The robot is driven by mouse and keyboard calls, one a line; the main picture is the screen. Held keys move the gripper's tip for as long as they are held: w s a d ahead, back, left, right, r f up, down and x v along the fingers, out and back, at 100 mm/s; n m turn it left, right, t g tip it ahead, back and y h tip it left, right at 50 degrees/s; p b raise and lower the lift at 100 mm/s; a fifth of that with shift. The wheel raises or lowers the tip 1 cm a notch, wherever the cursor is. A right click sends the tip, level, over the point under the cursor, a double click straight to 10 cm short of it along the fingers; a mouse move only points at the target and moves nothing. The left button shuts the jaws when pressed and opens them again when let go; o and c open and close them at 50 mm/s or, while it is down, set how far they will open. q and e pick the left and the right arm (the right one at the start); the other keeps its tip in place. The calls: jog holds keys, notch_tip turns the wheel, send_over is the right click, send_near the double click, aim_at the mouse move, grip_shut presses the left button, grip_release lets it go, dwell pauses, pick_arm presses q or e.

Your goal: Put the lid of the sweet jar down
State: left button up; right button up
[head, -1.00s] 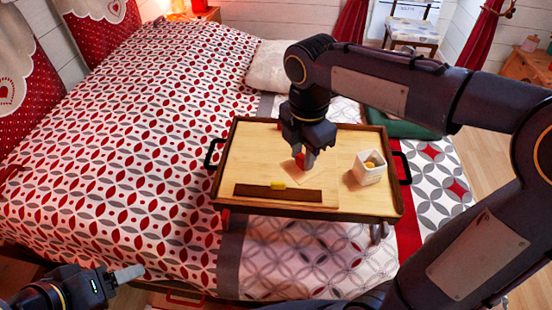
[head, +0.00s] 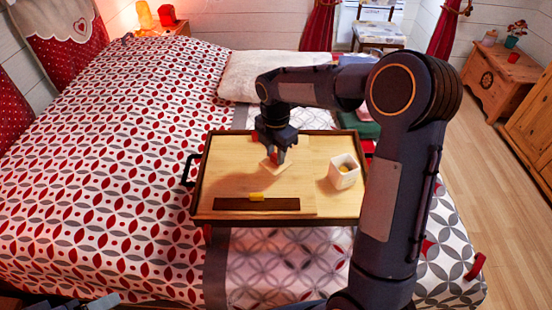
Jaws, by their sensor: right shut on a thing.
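A white square sweet jar (head: 339,180) stands open on the right part of a wooden tray (head: 192,207), with something yellow inside. My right gripper (head: 278,157) points down over the tray, left of the jar. It is shut on the lid (head: 270,166), a thin pale wooden square with a red part between the fingers. The lid is tilted in the picture and low over the tray; I cannot tell whether it touches. My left gripper (head: 105,299) shows only in part at the bottom left edge; its jaw opening is unclear.
A dark strip (head: 230,204) with a yellow piece (head: 257,196) on it lies along the tray's front. The tray stands on a bed with a patterned cover (head: 110,170). A pillow (head: 270,75) lies behind.

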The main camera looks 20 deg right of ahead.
jog(key=shift+w+d+f, duration=0.1)
jog(key=shift+w+f, duration=0.05)
jog(key=shift+f, duration=0.85)
jog(key=shift+w+d+f, duration=0.1)
jog(key=shift+f, duration=0.85)
jog(key=shift+f, duration=0.15)
jog(key=o, duration=0.9)
jog(key=shift+o, duration=0.2)
